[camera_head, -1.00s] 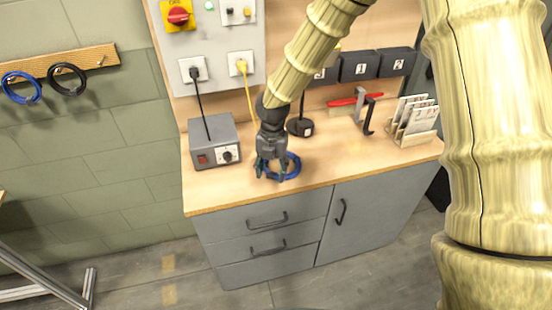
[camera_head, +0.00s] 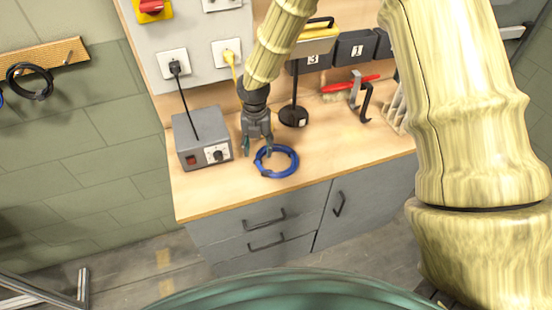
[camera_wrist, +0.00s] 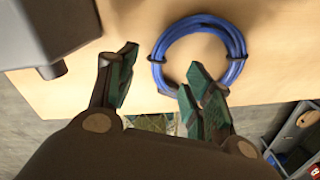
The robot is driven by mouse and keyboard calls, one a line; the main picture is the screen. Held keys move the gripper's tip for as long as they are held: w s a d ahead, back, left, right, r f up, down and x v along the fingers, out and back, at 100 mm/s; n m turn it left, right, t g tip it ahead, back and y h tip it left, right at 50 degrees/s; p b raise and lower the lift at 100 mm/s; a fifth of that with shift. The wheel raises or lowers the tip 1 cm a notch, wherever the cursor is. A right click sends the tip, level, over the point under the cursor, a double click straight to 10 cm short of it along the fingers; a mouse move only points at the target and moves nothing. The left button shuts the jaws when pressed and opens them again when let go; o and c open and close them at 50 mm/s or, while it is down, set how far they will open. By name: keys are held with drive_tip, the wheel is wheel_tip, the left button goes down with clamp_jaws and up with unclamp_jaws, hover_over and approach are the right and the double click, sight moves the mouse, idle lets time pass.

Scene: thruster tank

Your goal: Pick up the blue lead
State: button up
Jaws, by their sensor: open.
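The blue lead (camera_head: 280,174) is a coiled ring lying flat on the wooden workbench (camera_head: 215,202). My gripper (camera_head: 257,149) points down at the ring's back left edge, its fingers apart and empty. In the wrist view, the blue lead (camera_wrist: 237,48) lies at upper right of my gripper (camera_wrist: 163,75). The right fingertip overlaps the ring's near edge there, and the left finger is outside the ring over bare bench. I cannot tell whether any finger touches the lead.
A grey box with a knob (camera_head: 202,140) stands left of the gripper, close by. A black stand (camera_head: 293,115) is behind the lead. A red-handled brush (camera_head: 350,85) and a dark hook (camera_head: 365,102) are at right. A black coil (camera_head: 30,82) hangs on the wall rack.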

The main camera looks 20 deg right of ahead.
sight(259, 158)
drive_tip(key=shift+f, duration=0.2)
drive_tip(key=shift+d+f, duration=0.15)
drive_tip(key=shift+w+f+p, duration=0.15)
drive_tip(key=shift+f+p, duration=0.45)
drive_tip(key=shift+f, duration=0.2)
drive_tip(key=shift+w+f+p, duration=0.1)
drive_tip(key=shift+f+p, duration=0.5)
drive_tip(key=shift+f, duration=1.1)
clamp_jaws()
